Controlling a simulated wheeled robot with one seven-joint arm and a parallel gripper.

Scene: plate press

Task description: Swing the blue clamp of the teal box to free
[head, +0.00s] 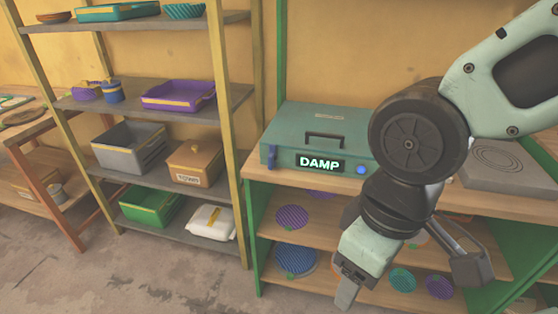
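The teal box (345,122) is a flat, press-like case on the wooden worktop, with a dark handle on its lid. Its front display reads "DAMP" in lit letters. A blue clamp (271,155) stands roughly upright at the left end of its front. A round blue knob (361,169) sits right of the display. My arm hides the box's right end. My gripper (346,296) hangs low in front of the shelves, below and right of the clamp and well apart from it. I cannot tell whether its fingers are open or shut.
A grey device (498,177) stands on the worktop to the right. Round coloured plates, one of them blue (295,259), lie on the shelves below. A shelf rack with bins (128,146) stands left of the worktop. Bare floor (140,275) lies in front of the rack.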

